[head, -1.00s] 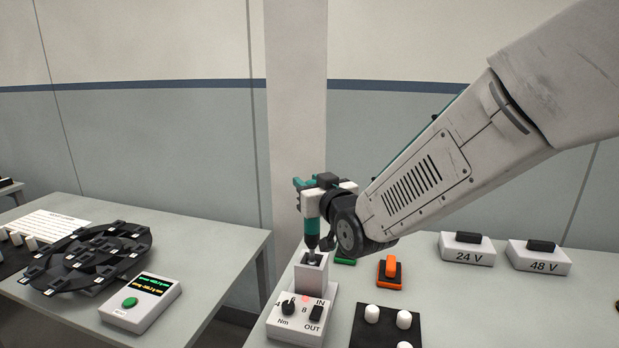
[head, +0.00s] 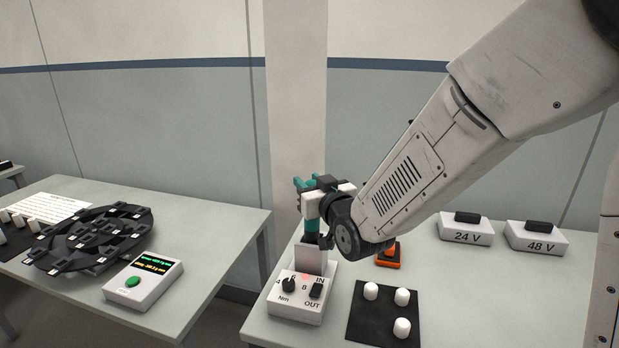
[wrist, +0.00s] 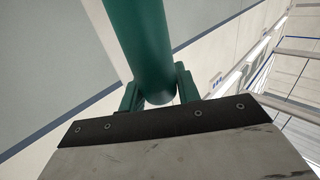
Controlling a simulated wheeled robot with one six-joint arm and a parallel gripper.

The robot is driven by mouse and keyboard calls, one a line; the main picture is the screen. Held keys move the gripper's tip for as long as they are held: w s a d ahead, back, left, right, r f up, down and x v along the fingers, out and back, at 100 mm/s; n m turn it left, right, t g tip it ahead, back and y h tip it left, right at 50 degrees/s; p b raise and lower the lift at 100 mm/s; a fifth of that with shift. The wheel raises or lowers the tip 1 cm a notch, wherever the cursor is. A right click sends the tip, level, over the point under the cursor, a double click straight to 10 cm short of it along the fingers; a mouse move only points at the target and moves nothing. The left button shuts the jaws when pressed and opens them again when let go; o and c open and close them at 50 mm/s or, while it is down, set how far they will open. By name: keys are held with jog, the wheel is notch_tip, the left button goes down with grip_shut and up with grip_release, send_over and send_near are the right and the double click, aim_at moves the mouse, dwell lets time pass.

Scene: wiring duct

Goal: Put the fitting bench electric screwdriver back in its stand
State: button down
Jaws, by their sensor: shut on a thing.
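The electric screwdriver (head: 312,226) is teal with a dark lower collar. It is upright in my gripper (head: 314,203), which is shut on it. In the wrist view its green barrel (wrist: 143,40) runs between my gripper's two green fingers (wrist: 158,92). The stand (head: 311,262) is a white post on a box with a torque knob, an IN/OUT switch and a red light. The screwdriver's collar is at the top of the post. Its bit is hidden, and I cannot tell whether it is fully seated.
An orange device (head: 388,258) on a dark base and a black mat (head: 370,325) with white pegs lie right of the stand. The 24 V (head: 466,236) and 48 V (head: 538,240) boxes stand farther right. A separate left table (head: 225,225) holds a black round rack and a display box.

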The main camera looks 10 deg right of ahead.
jog(key=shift+f, duration=1.45)
jog(key=c, duration=0.9)
grip_release()
